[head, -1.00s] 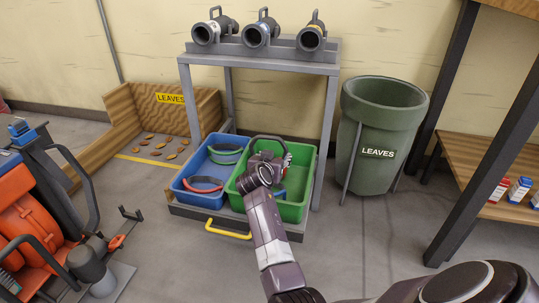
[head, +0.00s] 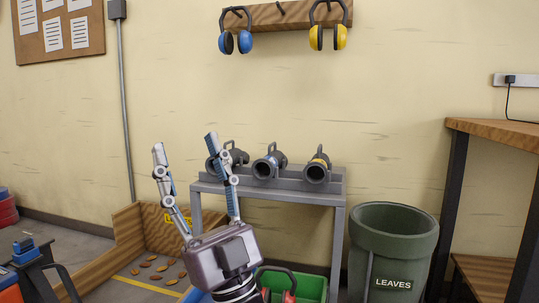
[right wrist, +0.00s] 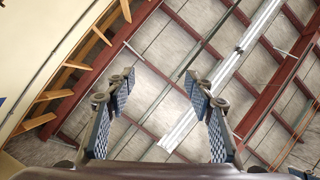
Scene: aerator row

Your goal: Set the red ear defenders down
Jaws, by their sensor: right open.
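The red ear defenders (head: 289,297) show at the bottom edge of the head view, their dark headband arching up at the green bin (head: 313,285). Their lower part is cut off by the frame, so how they rest is hidden. My right gripper (head: 185,143) is raised, up and left of them, with its fingers pointing upward, spread and empty. In the right wrist view the open fingers (right wrist: 159,76) have only the ceiling beyond them. My left gripper is not in view.
A grey rack (head: 340,190) holds three dark nozzles above the bins. A green LEAVES barrel (head: 390,255) stands right. Blue (head: 245,42) and yellow ear defenders (head: 315,38) hang on a wall rail. A wooden bench (head: 495,130) is far right.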

